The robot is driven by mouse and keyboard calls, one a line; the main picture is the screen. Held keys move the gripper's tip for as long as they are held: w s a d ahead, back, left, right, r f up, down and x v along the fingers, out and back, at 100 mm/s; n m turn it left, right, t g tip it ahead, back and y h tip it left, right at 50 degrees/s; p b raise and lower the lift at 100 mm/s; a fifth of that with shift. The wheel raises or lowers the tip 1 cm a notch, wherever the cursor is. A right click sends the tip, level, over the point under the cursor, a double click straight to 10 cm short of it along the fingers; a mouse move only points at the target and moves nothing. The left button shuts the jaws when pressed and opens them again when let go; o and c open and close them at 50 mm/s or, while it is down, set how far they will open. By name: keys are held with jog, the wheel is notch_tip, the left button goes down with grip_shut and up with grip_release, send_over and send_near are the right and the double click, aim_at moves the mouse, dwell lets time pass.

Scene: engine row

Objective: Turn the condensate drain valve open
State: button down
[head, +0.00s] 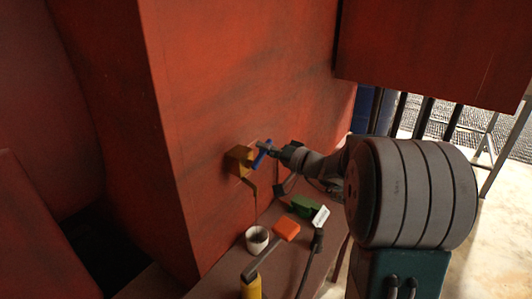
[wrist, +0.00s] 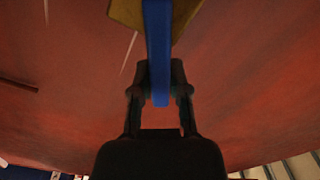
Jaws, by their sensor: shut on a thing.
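The condensate drain valve has a brass-yellow body (head: 238,160) on the red engine wall and a blue lever handle (head: 262,153) on its right side. In the wrist view the blue handle (wrist: 157,45) runs down from the yellow body (wrist: 184,12), and its end lies between my fingers. My gripper (head: 268,149) reaches in from the right and is shut on the handle; it also shows in the wrist view (wrist: 160,80). The fingers hide part of the handle's sides.
A ledge (head: 222,284) below the valve holds a white cup (head: 257,240), an orange block (head: 286,229), a green box (head: 303,206) and a yellow cylinder (head: 251,288) with a dark bar. A red overhang (head: 435,50) is at upper right. Pale floor (head: 485,230) is open at right.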

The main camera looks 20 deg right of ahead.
aim_at(260, 155)
jog(key=n, duration=0.1)
jog(key=a+r+n, duration=0.1)
jog(key=n, duration=0.1)
jog(key=shift+s, duration=0.3)
jog(key=n, duration=0.2)
jog(key=a+n, duration=0.1)
jog(key=shift+s+r+n, duration=0.3)
jog(key=shift+s+r, duration=0.1)
jog(key=n, duration=0.1)
jog(key=a+n, duration=0.1)
jog(key=n, duration=0.1)
jog(key=shift+s+a+r, duration=0.15)
jog(key=shift+s+r, duration=0.05)
jog(key=shift+s, duration=0.2)
jog(key=shift+s+a+n, duration=0.15)
jog(key=shift+a+n, duration=0.05)
jog(key=shift+n, duration=0.4)
jog(key=shift+s+a+n, duration=0.15)
jog(key=shift+a+n, duration=0.05)
jog(key=shift+n, duration=0.4)
jog(key=c, duration=0.6)
grip_release()
jog(key=shift+r, duration=0.1)
